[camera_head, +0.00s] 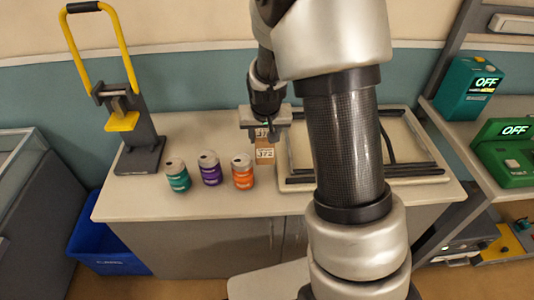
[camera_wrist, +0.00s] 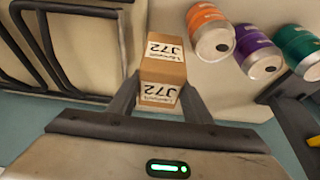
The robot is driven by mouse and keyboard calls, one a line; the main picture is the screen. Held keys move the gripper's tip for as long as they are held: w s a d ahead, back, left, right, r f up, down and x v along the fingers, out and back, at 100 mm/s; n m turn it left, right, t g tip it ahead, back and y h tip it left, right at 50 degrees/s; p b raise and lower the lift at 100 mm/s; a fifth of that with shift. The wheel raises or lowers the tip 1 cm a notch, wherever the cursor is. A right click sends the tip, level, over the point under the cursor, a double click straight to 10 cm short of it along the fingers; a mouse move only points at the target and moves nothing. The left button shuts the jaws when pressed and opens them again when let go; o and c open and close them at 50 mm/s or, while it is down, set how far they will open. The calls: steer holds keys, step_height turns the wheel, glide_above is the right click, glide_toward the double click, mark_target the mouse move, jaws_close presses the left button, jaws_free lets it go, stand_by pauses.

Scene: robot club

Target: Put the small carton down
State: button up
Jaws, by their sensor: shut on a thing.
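My gripper (camera_head: 265,128) is above the counter and shut on the carton, just right of the orange can in the head view. In the wrist view the carton (camera_wrist: 162,72) sits between the two fingers of my gripper (camera_wrist: 158,105), with labels on two faces. The carton's underside is hidden, so I cannot tell whether it touches the counter (camera_head: 225,208).
Teal (camera_head: 177,176), purple (camera_head: 210,169) and orange (camera_head: 242,172) cans stand left of the carton. A black-railed frame (camera_head: 415,174) lies to its right. A yellow-handled press (camera_head: 138,155) stands at the left end. The front counter strip is clear.

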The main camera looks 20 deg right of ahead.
mark_target(265, 152)
steer(key=shift+f+b, duration=0.4)
steer(key=shift+f, duration=3)
steer(key=shift+f, duration=0.2)
steer(key=o, duration=0.9)
steer(key=shift+r, duration=0.1)
